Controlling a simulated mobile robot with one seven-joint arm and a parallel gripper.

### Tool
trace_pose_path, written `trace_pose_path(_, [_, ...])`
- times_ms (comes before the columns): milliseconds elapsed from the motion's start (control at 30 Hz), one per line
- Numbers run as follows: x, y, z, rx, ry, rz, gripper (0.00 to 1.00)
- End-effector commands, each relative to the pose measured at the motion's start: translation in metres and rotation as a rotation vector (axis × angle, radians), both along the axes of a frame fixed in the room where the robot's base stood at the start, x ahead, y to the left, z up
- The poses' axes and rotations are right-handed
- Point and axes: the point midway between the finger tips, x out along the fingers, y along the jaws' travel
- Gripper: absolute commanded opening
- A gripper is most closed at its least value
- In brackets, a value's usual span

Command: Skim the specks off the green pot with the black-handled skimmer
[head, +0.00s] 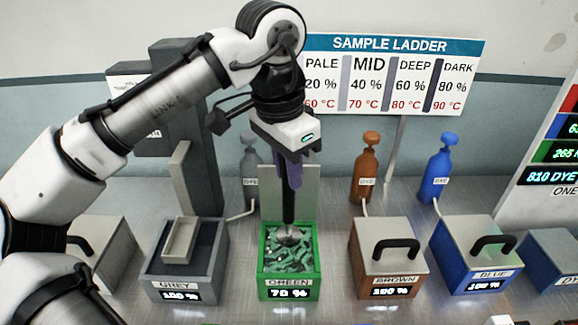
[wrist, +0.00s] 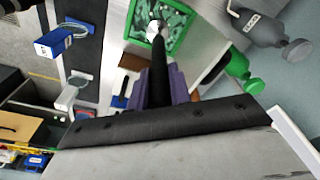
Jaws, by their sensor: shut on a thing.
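The green pot (head: 290,292) stands open in the middle of the row in the head view, its label reading GREEN 70 %. Its surface carries light and dark patches; single specks are too small to tell apart. My gripper (head: 289,170) is above the pot, its purple fingers shut on the black handle of the skimmer (head: 288,205). The skimmer hangs upright with its round metal head at the pot's surface. In the wrist view the black handle runs from between the purple fingers to the green pot (wrist: 174,50), with the skimmer's pale head over the contents.
The grey pot (head: 187,285) stands left with a small tray on it. The lidded brown pot (head: 388,280) and blue pot (head: 480,275) stand right. Brown (head: 367,168) and blue (head: 441,165) bottles are behind. A SAMPLE LADDER sign (head: 393,75) is at the back.

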Motion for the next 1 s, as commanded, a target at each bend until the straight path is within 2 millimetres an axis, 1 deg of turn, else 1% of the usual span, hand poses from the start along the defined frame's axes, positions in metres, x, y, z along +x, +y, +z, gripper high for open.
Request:
trace_pose_path(33, [0.0,0.0,-0.01,0.0,-0.001,0.002,0.02])
trace_pose_path(500, [0.0,0.0,-0.05,-0.001,0.0,-0.002,0.02])
trace_pose_path(667, [0.0,0.0,-0.055,0.0,0.0,-0.001,0.02])
trace_pose_path(1000, [0.0,0.0,-0.054,-0.001,-0.001,0.0,0.02])
